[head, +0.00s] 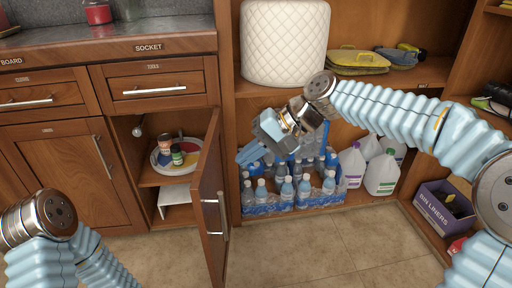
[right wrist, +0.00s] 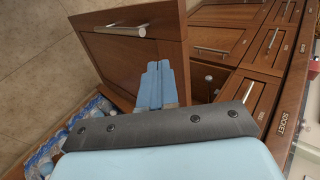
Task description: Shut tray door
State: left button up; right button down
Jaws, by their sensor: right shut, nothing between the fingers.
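The wooden tray door (head: 211,185) stands wide open in the head view, swung out from the lower cabinet, with its metal handle (head: 221,215) on the side facing right. Behind it, a round tray (head: 156,161) with small jars sits on the cabinet's shelf. My right gripper (head: 240,160) is shut and empty, to the right of the door near its upper part. In the right wrist view the closed blue fingers (right wrist: 156,72) show in front of the door (right wrist: 140,60); I cannot tell whether they touch it. My left gripper is out of view.
Packs of water bottles (head: 290,195) stand on the low shelf right of the door, below my right gripper. White jugs (head: 382,172) and a purple bin liner box (head: 445,208) are farther right. The tiled floor (head: 300,250) in front is clear.

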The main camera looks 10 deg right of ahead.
aim_at(204, 174)
jog(key=a+f, duration=0.1)
jog(key=a, duration=0.1)
jog(key=a+f, duration=0.1)
jog(key=a, duration=0.1)
jog(key=w+a+f, duration=0.1)
jog(key=a, duration=0.1)
jog(key=shift+a, duration=0.15)
jog(key=shift+w+a, duration=0.15)
jog(key=shift+a, duration=0.3)
